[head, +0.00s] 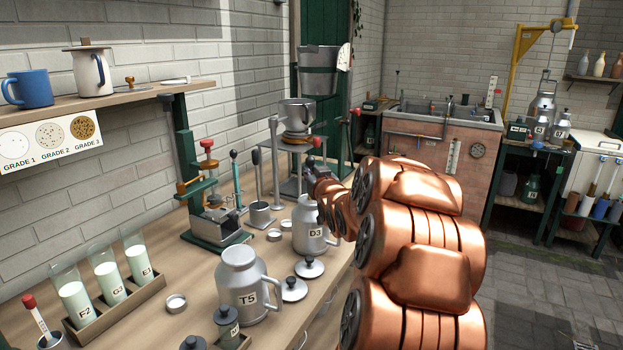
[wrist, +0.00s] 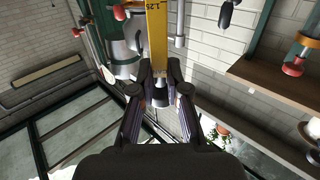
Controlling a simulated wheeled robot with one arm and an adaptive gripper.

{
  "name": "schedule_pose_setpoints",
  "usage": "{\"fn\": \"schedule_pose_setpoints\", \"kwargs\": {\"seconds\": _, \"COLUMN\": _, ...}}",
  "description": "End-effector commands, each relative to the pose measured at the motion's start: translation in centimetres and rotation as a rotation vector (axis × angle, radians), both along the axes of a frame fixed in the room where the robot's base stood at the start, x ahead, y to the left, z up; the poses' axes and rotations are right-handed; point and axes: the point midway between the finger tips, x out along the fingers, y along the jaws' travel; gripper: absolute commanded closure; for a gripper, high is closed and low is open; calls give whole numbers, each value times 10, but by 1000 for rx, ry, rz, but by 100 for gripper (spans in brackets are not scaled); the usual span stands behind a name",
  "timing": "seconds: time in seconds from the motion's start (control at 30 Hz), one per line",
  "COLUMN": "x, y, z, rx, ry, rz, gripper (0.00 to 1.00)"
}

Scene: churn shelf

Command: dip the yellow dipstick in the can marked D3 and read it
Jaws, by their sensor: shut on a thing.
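The can marked D3 (head: 310,238) stands upright on the wooden bench, a grey metal can with its upper right side behind my copper arm. My gripper (wrist: 159,88) is shut on the yellow dipstick (wrist: 157,35) in the wrist view, where a black scale marking shows on its face. In the head view my arm reaches over beside the D3 can. The gripper's fingertips and the dipstick are not clear there, so I cannot tell whether the stick's end is in the can.
A can marked T5 (head: 243,290) stands nearer on the bench. Two lids lie near the cans, one by D3 (head: 309,267) and one by T5 (head: 293,289). A green press (head: 215,225) and a rack of milk tubes (head: 115,300) stand to the left.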

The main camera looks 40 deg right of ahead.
Motion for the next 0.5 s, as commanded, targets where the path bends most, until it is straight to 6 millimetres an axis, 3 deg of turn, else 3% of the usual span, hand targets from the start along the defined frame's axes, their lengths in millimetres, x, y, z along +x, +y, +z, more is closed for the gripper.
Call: {"fn": "schedule_pose_setpoints", "kwargs": {"seconds": 0.5, "x": 0, "y": 0, "z": 46, "rx": -4, "ry": -3, "rz": 0, "gripper": 100}}
